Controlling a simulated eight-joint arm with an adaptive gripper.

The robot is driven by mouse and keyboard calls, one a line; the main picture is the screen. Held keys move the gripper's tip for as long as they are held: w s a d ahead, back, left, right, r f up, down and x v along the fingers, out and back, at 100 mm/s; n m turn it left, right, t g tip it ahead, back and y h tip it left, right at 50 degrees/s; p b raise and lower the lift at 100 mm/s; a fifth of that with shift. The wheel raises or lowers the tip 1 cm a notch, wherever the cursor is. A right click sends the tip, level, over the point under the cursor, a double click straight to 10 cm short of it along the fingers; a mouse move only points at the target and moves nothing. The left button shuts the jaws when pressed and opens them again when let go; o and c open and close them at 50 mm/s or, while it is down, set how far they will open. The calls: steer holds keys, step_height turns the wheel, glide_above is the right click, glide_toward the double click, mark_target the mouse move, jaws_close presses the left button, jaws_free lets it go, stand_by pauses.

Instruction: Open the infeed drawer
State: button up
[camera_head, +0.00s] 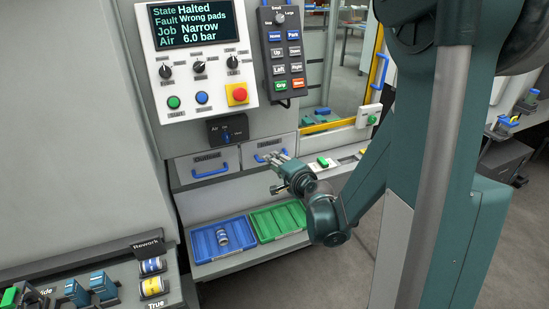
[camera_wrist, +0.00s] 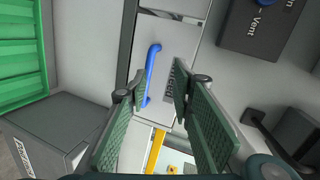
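Two drawers with blue handles sit side by side under the control panel in the head view, both flush: a left drawer (camera_head: 192,171) and a right drawer (camera_head: 250,160). Their small labels are hard to read. My gripper (camera_head: 273,173) is just in front of the right drawer's handle (camera_head: 266,155). In the wrist view my gripper (camera_wrist: 160,88) is open and empty. Its two green-padded fingers point at a drawer front (camera_wrist: 170,40), with the blue handle (camera_wrist: 152,70) seen between them. The right finger partly hides the label. I see no clear contact with the handle.
A blue tray (camera_head: 197,244) holding a can and a green tray (camera_head: 256,222) lie on the shelf below. The Air valve box (camera_head: 220,131) is above the drawers. A yellow-framed window (camera_head: 345,120) stands to the right. A rework bench (camera_head: 120,265) is lower left.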

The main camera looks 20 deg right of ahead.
steer(key=shift+w+d+f+m+t+h, duration=0.2)
steer(key=shift+d+f+m, duration=0.3)
steer(key=shift+d, duration=0.2)
steer(key=shift+w+d+f+m+t+h, duration=0.2)
steer(key=shift+d+f+m, duration=0.3)
steer(key=shift+d, duration=0.25)
steer(key=shift+w+d+f+m+t+h, duration=0.1)
steer(key=shift+w+d+f+m, duration=0.1)
steer(key=shift+d+f+m, duration=0.35)
steer(key=shift+w+d, duration=0.1)
steer(key=shift+d, duration=0.05)
steer(key=shift+b+x, duration=0.7)
steer(key=shift+x, duration=3.15)
jaws_close()
